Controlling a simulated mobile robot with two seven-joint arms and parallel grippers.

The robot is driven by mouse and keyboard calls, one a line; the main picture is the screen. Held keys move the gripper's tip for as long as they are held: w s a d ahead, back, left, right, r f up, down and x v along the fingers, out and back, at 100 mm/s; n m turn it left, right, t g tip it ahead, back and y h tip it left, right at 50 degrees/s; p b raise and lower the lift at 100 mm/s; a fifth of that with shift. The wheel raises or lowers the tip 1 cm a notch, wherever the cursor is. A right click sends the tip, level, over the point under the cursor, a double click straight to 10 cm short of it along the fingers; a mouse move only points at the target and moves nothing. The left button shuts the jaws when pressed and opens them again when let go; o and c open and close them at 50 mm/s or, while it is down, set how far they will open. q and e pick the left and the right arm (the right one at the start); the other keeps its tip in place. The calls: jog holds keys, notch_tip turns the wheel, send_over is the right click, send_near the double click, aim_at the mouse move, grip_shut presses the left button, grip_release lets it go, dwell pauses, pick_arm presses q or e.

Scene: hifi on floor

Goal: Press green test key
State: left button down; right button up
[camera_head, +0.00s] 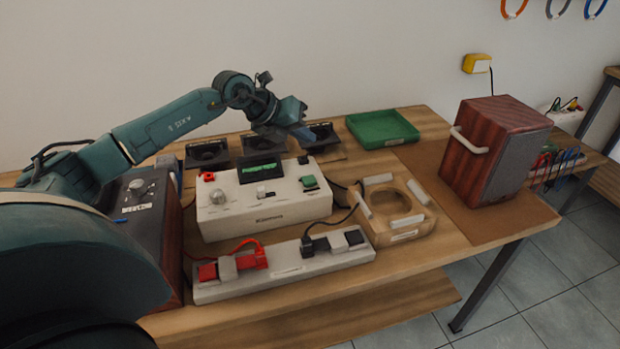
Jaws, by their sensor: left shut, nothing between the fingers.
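The green test key (309,182) is a small square on the right side of the sloped top of a white tester box (262,215). The box also has a dark display (262,168) with green text, a knob and a red part at its left. My left gripper (308,138) is shut and empty, above and behind the box's right half, apart from the key. My right gripper is not in view.
A white power strip (285,270) with red and black plugs lies in front of the box. A wooden ring fixture (400,208) is to the right, with a wooden speaker (494,150) beyond. Black speaker drivers (207,153) and a green tray (382,128) are behind. A dark amplifier (140,215) stands left.

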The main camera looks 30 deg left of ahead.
aim_at(305, 181)
pick_arm(q)
jog(key=shift+f, duration=0.1)
